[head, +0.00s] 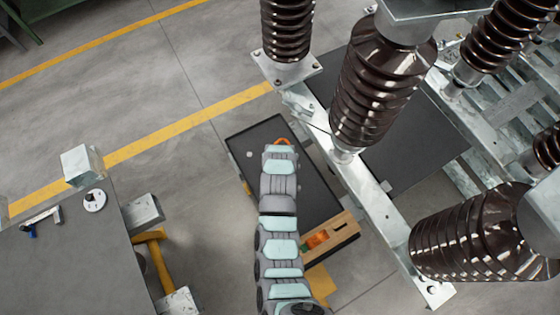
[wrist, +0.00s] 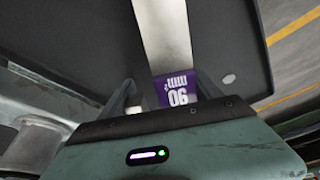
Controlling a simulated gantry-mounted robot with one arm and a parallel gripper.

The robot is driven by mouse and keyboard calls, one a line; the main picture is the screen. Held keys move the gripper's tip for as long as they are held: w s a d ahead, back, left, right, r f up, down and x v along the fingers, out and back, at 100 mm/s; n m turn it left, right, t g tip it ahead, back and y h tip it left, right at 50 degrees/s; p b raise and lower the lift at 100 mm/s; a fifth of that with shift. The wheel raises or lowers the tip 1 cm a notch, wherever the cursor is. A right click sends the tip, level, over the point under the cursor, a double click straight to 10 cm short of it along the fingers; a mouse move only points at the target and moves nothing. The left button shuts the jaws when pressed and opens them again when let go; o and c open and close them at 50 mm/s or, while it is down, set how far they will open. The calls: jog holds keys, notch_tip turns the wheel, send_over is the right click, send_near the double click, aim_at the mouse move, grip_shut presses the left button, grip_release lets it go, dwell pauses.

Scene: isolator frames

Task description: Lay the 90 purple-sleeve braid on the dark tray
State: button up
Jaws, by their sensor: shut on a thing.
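The braid (wrist: 163,35) is a flat silvery strap with a purple sleeve (wrist: 178,88) marked "90 mm²", upside down in the wrist view. My gripper (wrist: 165,92) is shut on the braid around its sleeve, one finger on each side. The dark tray (wrist: 225,40) fills much of the wrist view behind the braid; I cannot tell whether they touch. In the head view the dark tray (head: 257,138) lies under my arm, which hides its middle. My gripper and the braid are hidden there by my arm.
Large brown ribbed insulators (head: 380,85) on a steel frame (head: 365,190) stand close on the right. A grey table (head: 70,260) with small tools is at left.

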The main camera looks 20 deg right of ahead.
jog(key=o, duration=1.8)
jog(key=shift+r, duration=0.1)
jog(key=v, duration=1)
jog(key=shift+s+r, duration=0.15)
jog(key=shift+r, duration=0.15)
